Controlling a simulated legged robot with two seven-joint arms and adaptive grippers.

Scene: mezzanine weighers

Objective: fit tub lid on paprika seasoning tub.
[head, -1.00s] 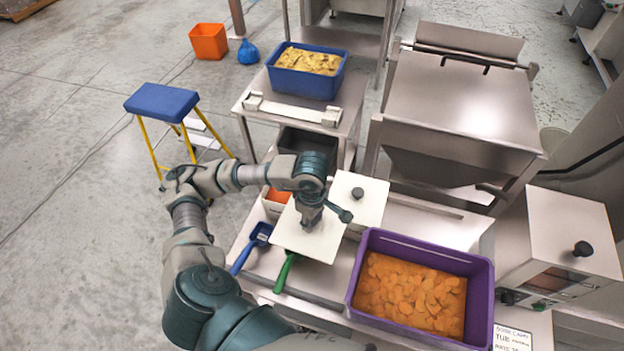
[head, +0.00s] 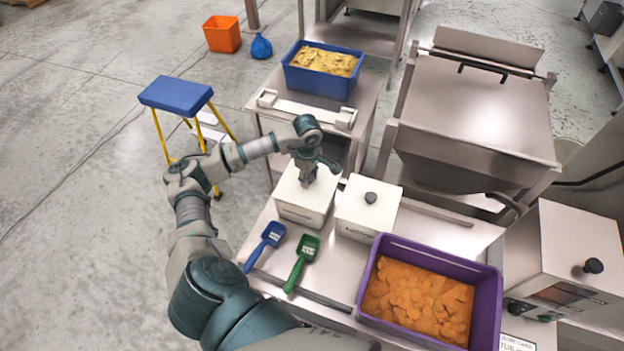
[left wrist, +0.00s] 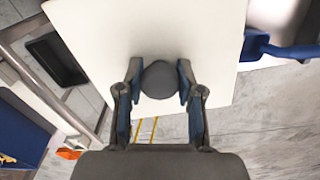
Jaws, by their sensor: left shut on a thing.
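The white tub lid (head: 291,191) has a dark round knob, clear in the left wrist view (left wrist: 159,80). My left gripper (head: 308,180) is shut on that knob from above, one finger on each side. The lid lies over the white paprika seasoning tub (head: 301,217), roughly lined up with its rim in the head view. The tub's contents are hidden under it. I cannot tell whether the lid is fully seated or slightly above the rim. My right gripper is not in view.
A second white tub with a knobbed lid (head: 370,197) stands close on the right. Blue (head: 265,245) and green (head: 302,263) scoops lie in front. A purple crate of orange food (head: 373,291) is at front right. A blue crate (head: 321,84) stands behind.

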